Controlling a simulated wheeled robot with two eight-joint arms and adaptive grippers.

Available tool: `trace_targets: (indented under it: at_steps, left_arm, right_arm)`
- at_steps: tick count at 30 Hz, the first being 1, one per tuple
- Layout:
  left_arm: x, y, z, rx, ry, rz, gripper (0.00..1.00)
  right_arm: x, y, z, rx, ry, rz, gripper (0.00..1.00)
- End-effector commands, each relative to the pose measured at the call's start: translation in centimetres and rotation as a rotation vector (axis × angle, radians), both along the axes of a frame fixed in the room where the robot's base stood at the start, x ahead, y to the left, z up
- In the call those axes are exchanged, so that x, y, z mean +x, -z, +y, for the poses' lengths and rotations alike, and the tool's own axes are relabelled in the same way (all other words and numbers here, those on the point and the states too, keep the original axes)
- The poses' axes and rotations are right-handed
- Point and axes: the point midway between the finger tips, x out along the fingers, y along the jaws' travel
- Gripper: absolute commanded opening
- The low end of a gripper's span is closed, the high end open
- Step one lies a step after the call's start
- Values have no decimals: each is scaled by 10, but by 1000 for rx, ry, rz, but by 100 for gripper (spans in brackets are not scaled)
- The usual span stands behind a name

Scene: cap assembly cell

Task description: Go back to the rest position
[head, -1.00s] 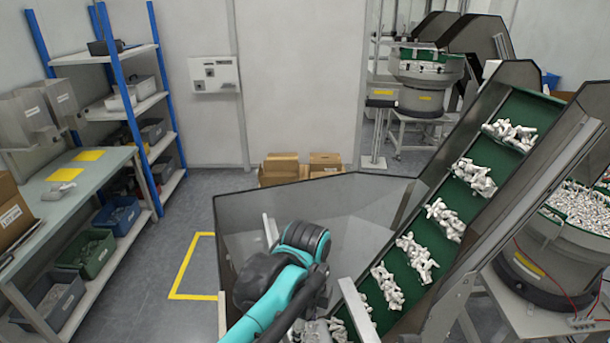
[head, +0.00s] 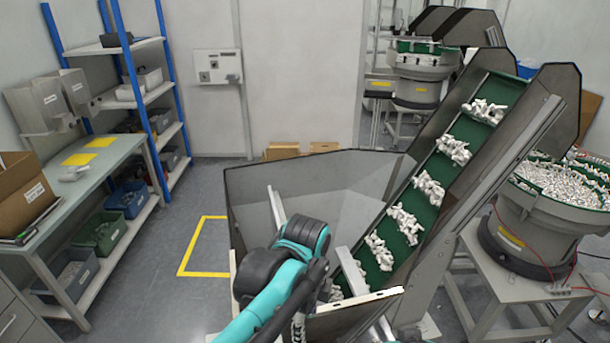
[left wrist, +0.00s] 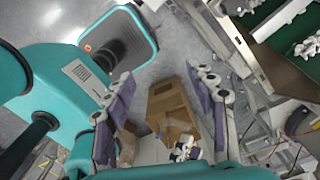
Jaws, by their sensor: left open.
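My left gripper (left wrist: 160,76) is open in the left wrist view, its two grey-purple fingers wide apart with nothing held between them. In the head view my teal and black arm reaches up from the bottom edge over the front of a grey hopper (head: 340,185). The gripper itself cannot be made out there. My right gripper is not in view.
A green cleated conveyor (head: 470,129) carrying white parts rises from the hopper to the right. A bowl feeder (head: 530,228) stands at right. A workbench (head: 100,170) and blue-post shelf (head: 137,95) stand at left. Cardboard boxes (left wrist: 165,98) lie beyond the fingers. The yellow-marked floor (head: 205,250) is clear.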

Motion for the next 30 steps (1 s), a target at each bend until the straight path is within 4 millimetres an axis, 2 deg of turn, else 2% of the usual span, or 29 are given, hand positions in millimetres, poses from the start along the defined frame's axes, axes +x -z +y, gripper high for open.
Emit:
trace_targets:
  at_steps: [8, 14, 20, 27, 30]
  left_arm:
    - [-3, 11, 27, -36, -233, -64, 56]
    - [-8, 23, 55, -89, -493, -132, 56]
    - [-17, 45, 95, -189, -883, -228, 56]
    - [-38, 90, 156, -433, -1538, -365, 56]
    - [-44, 101, 171, -526, -1719, -395, 56]
  right_arm:
    - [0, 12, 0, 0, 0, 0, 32]
    - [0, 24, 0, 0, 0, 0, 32]
    - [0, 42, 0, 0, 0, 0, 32]
    - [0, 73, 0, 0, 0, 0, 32]
    - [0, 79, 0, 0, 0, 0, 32]
